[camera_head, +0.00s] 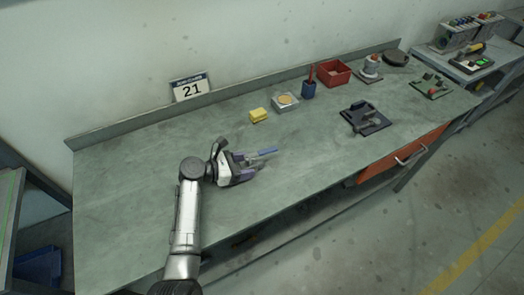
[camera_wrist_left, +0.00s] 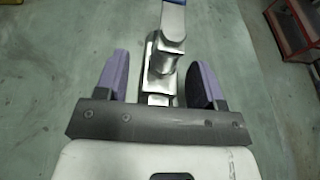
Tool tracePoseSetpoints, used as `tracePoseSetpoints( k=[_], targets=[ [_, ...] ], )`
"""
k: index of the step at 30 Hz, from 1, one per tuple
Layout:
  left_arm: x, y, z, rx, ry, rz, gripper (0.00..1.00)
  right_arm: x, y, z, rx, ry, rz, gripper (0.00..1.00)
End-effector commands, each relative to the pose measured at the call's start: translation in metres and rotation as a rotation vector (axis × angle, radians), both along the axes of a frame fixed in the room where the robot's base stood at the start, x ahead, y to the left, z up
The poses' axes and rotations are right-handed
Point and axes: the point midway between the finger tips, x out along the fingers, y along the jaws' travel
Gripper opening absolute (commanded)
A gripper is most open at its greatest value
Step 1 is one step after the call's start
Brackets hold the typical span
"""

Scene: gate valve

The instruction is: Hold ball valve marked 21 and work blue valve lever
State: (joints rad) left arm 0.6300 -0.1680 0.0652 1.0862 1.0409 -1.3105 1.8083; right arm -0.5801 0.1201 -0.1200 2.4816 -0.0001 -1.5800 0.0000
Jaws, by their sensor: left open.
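The ball valve (camera_wrist_left: 163,60) is a silver metal body with a blue lever (camera_wrist_left: 174,3) cut off by the top edge of the left wrist view. In the head view the blue lever (camera_head: 266,150) points right, just beyond my left gripper (camera_head: 247,165), which hides most of the valve body. In the left wrist view my left gripper (camera_wrist_left: 159,75) is open, its purple-padded fingers one on each side of the valve with gaps visible. The sign marked 21 (camera_head: 190,87) stands at the back of the bench. My right gripper is not in view.
On the green bench (camera_head: 130,180) are a yellow block (camera_head: 258,115), a grey box (camera_head: 283,106), a blue cup (camera_head: 309,89), a red bin (camera_head: 333,71) and a black fixture (camera_head: 364,120) to the right. The bench left of my arm is clear.

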Motion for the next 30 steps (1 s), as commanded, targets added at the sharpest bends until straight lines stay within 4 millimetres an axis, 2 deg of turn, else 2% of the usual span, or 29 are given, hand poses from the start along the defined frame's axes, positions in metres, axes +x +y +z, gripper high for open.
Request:
tracePoseSetpoints(
  k=[12,27,30],
  targets=[
    [0.0008,-0.0031,-0.0012,0.0,0.0,0.0,0.62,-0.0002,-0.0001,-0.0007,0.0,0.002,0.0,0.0],
    [0.0007,-0.0027,-0.0013,0.0,0.0,0.0,0.15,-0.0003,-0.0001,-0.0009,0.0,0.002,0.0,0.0],
    [0.0007,-0.0027,-0.0014,0.0,0.0,0.0,0.12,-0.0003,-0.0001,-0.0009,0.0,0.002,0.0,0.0]
  ],
)
